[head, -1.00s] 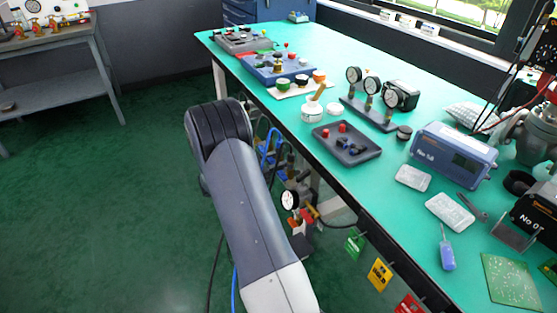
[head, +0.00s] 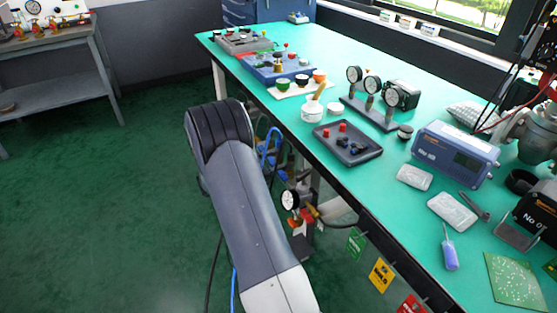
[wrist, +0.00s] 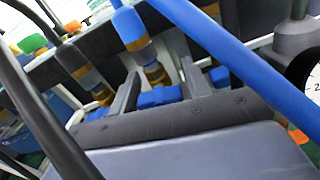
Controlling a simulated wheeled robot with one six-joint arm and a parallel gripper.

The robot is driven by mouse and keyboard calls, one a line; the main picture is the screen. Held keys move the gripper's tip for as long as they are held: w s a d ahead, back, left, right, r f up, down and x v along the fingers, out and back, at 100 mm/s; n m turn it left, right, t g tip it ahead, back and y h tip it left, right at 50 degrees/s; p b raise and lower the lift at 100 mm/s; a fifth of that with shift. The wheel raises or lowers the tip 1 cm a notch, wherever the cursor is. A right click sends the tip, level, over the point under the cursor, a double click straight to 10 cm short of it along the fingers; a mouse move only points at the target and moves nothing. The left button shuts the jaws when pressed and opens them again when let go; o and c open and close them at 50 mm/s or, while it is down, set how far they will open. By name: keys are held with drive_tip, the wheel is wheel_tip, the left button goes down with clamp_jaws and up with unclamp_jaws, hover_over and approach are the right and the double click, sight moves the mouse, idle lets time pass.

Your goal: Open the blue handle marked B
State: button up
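In the wrist view, a blue handle (wrist: 160,97) sits on a brass valve fitting, between the two fingers of my gripper (wrist: 160,88). The fingers stand apart on either side of it, and I see no firm grip on it. Another blue handle (wrist: 219,76) is just right of the right finger, and a third (wrist: 97,114) is left of the left finger. No letter B is readable on any of them. In the head view my arm hides my gripper, and only some blue parts show beside it under the bench edge.
A thick blue hose (wrist: 235,55) crosses close above the fingers, and a dark hose (wrist: 40,95) runs at left. A pressure gauge (head: 290,199) stands beside my arm under the green bench (head: 345,65). Tags (head: 380,275) hang from its edge. The floor at left is clear.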

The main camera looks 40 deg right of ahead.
drive_tip(key=p+v, duration=0.1)
drive_tip(key=v, duration=1)
drive_tip(key=shift+s, duration=0.1)
